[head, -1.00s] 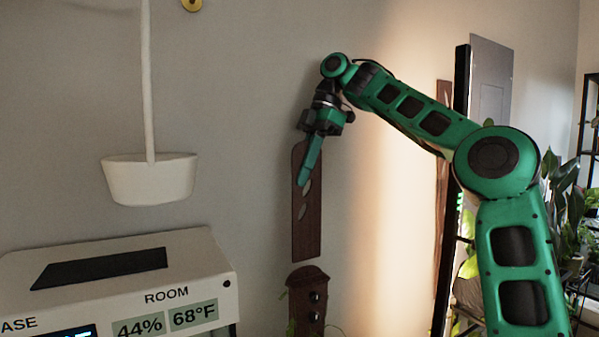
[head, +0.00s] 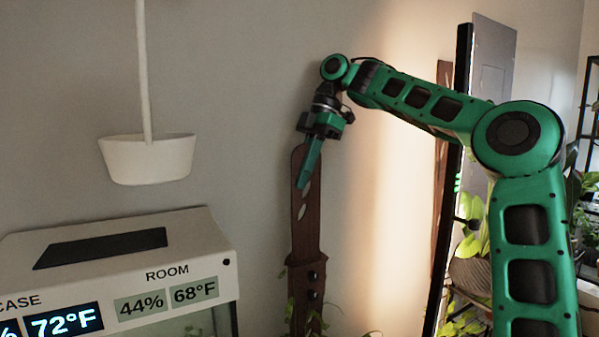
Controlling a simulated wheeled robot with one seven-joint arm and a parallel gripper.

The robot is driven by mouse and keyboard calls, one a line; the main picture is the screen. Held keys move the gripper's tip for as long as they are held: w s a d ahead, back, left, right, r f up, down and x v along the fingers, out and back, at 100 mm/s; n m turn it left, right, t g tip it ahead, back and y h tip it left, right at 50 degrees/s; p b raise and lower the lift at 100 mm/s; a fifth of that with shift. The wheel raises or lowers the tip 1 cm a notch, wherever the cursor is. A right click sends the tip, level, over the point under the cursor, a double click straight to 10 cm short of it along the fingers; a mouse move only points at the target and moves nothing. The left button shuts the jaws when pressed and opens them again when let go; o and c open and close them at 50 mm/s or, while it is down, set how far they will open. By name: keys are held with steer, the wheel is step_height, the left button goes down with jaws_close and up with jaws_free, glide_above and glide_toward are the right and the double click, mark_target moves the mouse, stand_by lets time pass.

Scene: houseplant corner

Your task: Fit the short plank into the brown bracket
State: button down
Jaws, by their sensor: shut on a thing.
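The short plank (head: 305,228) is dark brown with light leaf-shaped marks and a rounded top. It stands upright against the wall. My gripper (head: 308,178) points down and is shut on its upper part. The brown bracket (head: 307,284), with dark round knobs on its front, is directly below the plank and in line with it. The plank's lower end meets the bracket's top, and no gap shows between them. Whether the lower end is inside the bracket or only resting at its top edge, I cannot tell.
A white hanging planter (head: 148,160) is at the upper left. A white case with readouts (head: 120,262) stands at the lower left. Leaves (head: 290,318) grow around the bracket's base. A tall dark frame (head: 452,180) and plants are at the right.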

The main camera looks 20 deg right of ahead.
step_height(320, 180, down, 8)
steer(key=shift+r, duration=0.15)
stand_by(1.1)
steer(key=c, duration=1.8)
jaws_free()
steer(key=shift+c, duration=0.2)
steer(key=v, duration=1)
steer(key=shift+w+r, duration=0.15)
steer(key=shift+r, duration=0.2)
steer(key=shift+d, duration=0.15)
